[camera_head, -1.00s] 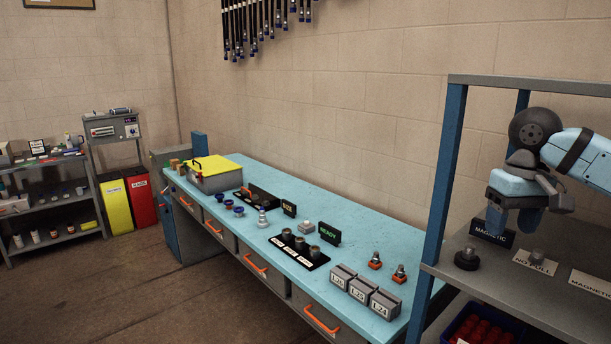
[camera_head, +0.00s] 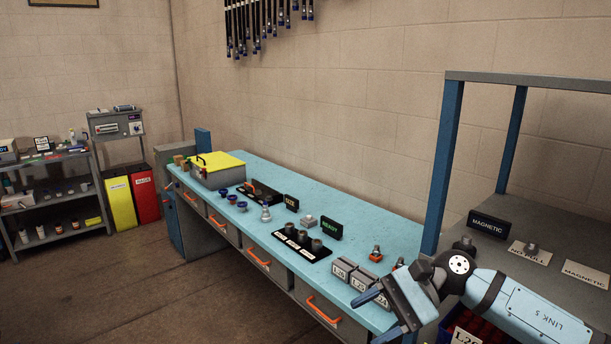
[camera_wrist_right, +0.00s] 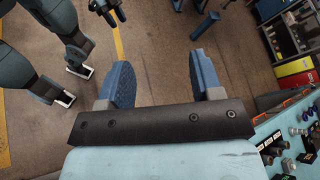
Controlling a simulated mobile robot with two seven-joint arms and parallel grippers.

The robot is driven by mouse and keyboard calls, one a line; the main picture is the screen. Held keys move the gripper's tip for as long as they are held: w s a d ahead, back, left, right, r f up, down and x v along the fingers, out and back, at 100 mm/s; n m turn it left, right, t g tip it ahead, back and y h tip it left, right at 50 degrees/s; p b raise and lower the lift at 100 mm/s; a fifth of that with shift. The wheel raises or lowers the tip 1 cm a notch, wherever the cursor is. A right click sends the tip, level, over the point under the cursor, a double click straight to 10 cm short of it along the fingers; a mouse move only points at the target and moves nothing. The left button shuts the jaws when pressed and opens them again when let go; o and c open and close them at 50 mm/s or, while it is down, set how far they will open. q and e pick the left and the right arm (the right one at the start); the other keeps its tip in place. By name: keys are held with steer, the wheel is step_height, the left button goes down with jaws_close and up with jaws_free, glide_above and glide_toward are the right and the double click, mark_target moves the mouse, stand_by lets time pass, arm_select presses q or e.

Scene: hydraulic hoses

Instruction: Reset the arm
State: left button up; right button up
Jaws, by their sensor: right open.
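My right gripper (camera_head: 372,317) is at the lower right of the head view, in front of the near end of the blue workbench (camera_head: 300,200). Its arm comes in from the right, past the front of the grey shelf unit (camera_head: 530,78). In the right wrist view the two blue fingers of the right gripper (camera_wrist_right: 160,62) stand wide apart with only floor seen between them. It holds nothing. My left gripper does not show in the head view.
Grey boxes (camera_head: 343,268) stand on the bench close behind the right gripper. A yellow-lidded box (camera_head: 217,161) and small fittings stand farther back. Dark jointed machine parts (camera_wrist_right: 58,40) show at the left of the wrist view. The floor left of the bench is clear.

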steer(key=s+a+f+m+t+y, duration=0.3)
steer(key=m+t+y, duration=0.5)
steer(key=m, duration=1)
steer(key=s+d+f+m+t+h, duration=0.25)
steer(key=f+m+t+h, duration=0.35)
steer(key=m, duration=0.5)
steer(key=s+d+f+m+t+h, duration=0.1)
steer(key=d+f+m+h, duration=0.25)
steer(key=f+m, duration=0.7)
steer(key=s+d+f+m+t+h, duration=0.2)
steer(key=f+m+t+h, duration=0.3)
steer(key=m, duration=0.8)
steer(key=s+d+f+m+g+h, duration=0.2)
steer(key=s+f+m, duration=0.2)
steer(key=s+f, duration=0.1)
steer(key=s+d+f+m+g+h, duration=0.1)
steer(key=s+f+m+g, duration=0.2)
steer(key=s+f+m, duration=0.1)
steer(key=shift+s+d+f+h, duration=0.35)
steer(key=shift+s+f, duration=0.45)
steer(key=shift+s, duration=0.35)
